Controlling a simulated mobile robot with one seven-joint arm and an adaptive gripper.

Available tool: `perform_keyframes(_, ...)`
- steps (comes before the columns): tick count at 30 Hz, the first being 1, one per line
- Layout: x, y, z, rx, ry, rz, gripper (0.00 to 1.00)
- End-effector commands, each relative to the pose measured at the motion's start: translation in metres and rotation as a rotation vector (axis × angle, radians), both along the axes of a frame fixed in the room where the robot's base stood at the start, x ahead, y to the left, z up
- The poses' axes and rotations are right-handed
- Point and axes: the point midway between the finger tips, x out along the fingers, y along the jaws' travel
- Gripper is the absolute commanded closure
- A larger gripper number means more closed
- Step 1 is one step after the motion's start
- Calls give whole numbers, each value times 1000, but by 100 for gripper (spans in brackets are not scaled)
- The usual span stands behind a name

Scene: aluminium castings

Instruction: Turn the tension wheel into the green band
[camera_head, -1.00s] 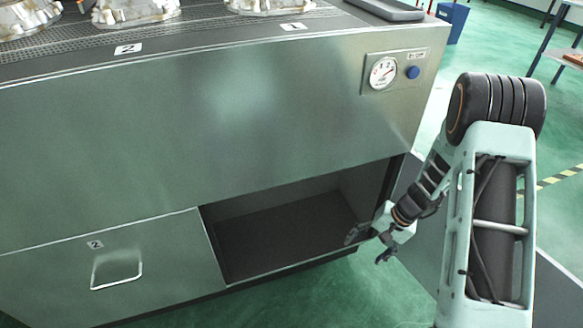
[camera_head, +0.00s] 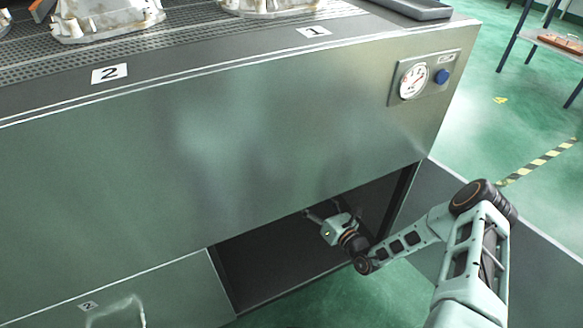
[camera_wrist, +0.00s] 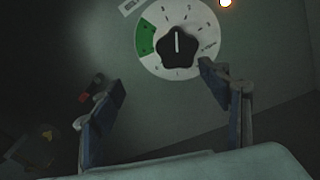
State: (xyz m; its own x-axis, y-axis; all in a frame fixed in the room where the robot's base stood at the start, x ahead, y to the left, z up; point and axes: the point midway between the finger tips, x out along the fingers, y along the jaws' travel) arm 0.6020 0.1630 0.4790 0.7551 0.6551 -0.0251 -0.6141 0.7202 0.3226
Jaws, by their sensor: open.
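The tension wheel (camera_wrist: 180,47), a black lobed knob with a white pointer line, sits on a round white dial (camera_wrist: 211,28) at the top of the wrist view. The line points up in the picture. The green band (camera_wrist: 146,38) is on the dial's left side, so the pointer is outside it. My gripper (camera_wrist: 160,78) is open and empty; its right fingertip appears just below and right of the wheel, its left one further off to the left. No contact with the wheel shows. In the head view my gripper (camera_head: 321,215) is inside the open compartment, where the wheel is hidden.
The metal cabinet (camera_head: 250,130) overhangs the open compartment (camera_head: 265,270). A gauge (camera_head: 413,81) and blue button (camera_head: 441,76) are on its front. A closed drawer (camera_head: 160,290) is at left. A small lit lamp (camera_wrist: 226,3) is beside the dial.

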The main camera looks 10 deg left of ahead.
Motion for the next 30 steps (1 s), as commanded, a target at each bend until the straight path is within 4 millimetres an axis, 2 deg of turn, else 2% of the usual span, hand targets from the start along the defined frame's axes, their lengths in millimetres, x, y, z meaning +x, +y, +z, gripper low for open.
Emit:
perform_keyframes(3,11,-16,-2,82,40,-95,30)
perform_keyframes(8,20,-18,-3,111,50,-127,30)
perform_keyframes(11,30,-10,-4,109,49,-122,30)
perform_keyframes(21,82,26,-4,107,48,-121,30)
perform_keyframes(30,103,40,-2,107,50,-122,30)
